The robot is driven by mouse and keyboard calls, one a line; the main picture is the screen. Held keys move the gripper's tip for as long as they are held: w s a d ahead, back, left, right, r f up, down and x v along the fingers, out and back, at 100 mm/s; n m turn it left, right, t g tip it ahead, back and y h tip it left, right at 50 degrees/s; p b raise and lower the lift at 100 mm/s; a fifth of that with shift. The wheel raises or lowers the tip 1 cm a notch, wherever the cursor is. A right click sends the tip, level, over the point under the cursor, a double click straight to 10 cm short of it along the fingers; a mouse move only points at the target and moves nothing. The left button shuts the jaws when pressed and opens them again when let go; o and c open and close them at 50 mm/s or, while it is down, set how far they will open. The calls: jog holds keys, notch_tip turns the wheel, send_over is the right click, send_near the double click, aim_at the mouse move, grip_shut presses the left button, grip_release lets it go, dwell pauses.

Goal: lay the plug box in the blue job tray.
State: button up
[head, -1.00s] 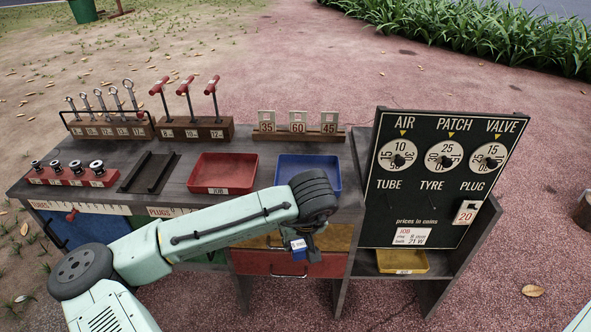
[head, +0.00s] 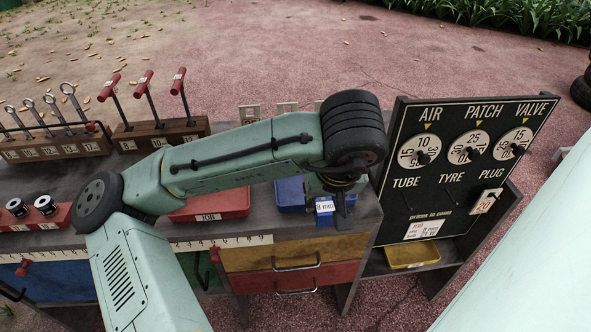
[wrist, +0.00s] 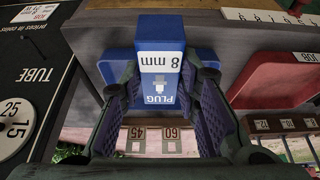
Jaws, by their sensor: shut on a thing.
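The plug box (wrist: 160,68) is a small blue box with a white label reading 8 mm PLUG. My gripper (wrist: 167,85) is shut on it, one finger on each side. In the head view the box (head: 325,206) hangs under my wrist, and my gripper (head: 338,204) is partly hidden behind it. In the wrist view the blue tray (wrist: 113,72) shows on both sides of the box. I cannot tell the gap between box and tray.
A red tray (head: 222,204) with a JOB label sits left of the blue tray. The black price board (head: 455,170) stands close on the right, with a yellow tray (head: 411,254) below it. Number cards (wrist: 155,134) stand behind the blue tray. T-handled tools (head: 146,92) stand at the back left.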

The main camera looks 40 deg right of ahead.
jog(key=w, duration=0.3)
jog(key=w+d, duration=0.1)
jog(key=w, duration=0.3)
jog(key=w+f, duration=0.1)
jog(key=w, duration=0.3)
jog(key=shift+w+d+p, duration=0.1)
jog(key=shift+d+p, duration=0.25)
jog(key=shift+d, duration=0.05)
jog(key=shift+w+f, duration=0.15)
jog(key=shift+w, duration=0.05)
jog(key=shift+f, duration=1.7)
jog(key=shift+f, duration=0.2)
jog(key=o, duration=0.9)
